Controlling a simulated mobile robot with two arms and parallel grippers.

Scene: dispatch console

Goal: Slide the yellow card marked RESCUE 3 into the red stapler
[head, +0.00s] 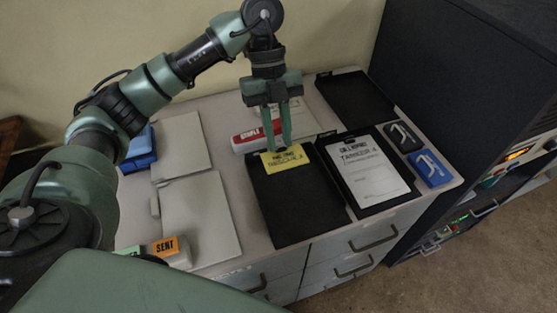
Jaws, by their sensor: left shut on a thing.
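The yellow card (285,161), with RESCUE 3 lettering, is at the tips of my left gripper (279,146), which is shut on its upper edge. The card shows over the far end of a black clipboard (290,212); I cannot tell whether it touches it. The red stapler (246,136), marked STAPLE, lies just left of and behind the fingers, with a white body below the red top. The fingers hide its right part. My right gripper is not in view.
A second black clipboard (371,203) to the right holds a white call report sheet (366,171). Black and blue clip-like items (430,171) lie at the right. Grey folders (199,222) lie at the left, near an orange SENT block (166,247). A dark console cabinet (455,75) stands at the right.

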